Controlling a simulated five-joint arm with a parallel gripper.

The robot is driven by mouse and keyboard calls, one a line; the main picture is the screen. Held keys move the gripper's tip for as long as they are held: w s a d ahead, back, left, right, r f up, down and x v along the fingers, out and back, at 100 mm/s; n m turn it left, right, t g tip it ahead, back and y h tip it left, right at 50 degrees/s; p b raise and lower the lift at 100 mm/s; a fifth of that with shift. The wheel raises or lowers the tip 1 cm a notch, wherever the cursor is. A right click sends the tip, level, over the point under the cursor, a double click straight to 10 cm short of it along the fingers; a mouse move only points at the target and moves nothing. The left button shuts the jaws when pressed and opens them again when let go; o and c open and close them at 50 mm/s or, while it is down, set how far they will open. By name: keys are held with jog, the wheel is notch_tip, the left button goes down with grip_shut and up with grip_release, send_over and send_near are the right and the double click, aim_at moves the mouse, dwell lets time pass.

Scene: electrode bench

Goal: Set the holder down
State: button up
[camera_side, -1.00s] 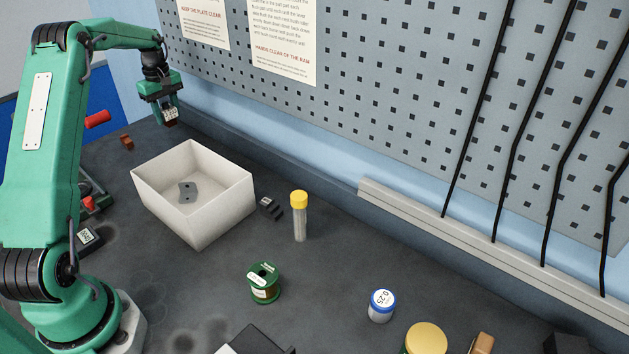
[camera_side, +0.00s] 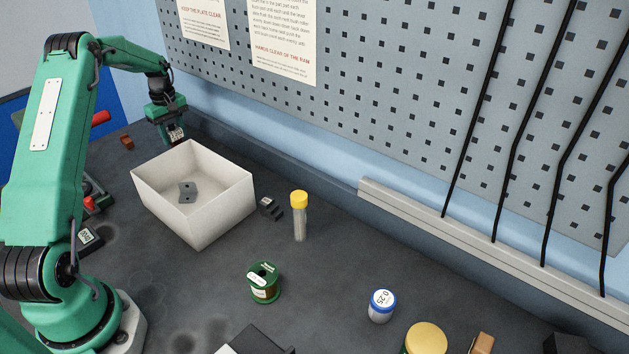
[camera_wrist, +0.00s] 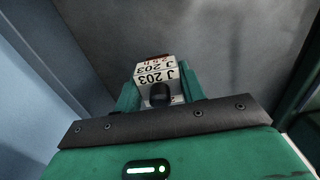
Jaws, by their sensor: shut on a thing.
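My gripper (camera_side: 176,140) is at the back left of the bench, just behind the white open box. It is shut on a small holder (camera_wrist: 157,82) with a white label reading J 203, seen between the fingers in the wrist view. In the side view the holder (camera_side: 176,133) is low behind the box's far corner, and its lower end is partly hidden. I cannot tell whether it touches the bench.
The white box (camera_side: 222,215) has a grey piece (camera_side: 187,192) inside. A yellow-capped tube (camera_side: 299,217) and a small black block (camera_side: 270,208) stand to its right. A brown block (camera_side: 127,142) lies left of my gripper. The pegboard wall (camera_side: 400,90) rises behind.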

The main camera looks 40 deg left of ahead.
aim_at(176, 141)
jog(key=shift+f, duration=1.5)
jog(key=shift+f, duration=0.15)
jog(key=o, duration=1.3)
notch_tip(176, 141, up, 12)
jog(key=shift+d+r, duration=0.1)
jog(key=shift+r, duration=0.05)
jog(key=shift+d, duration=0.1)
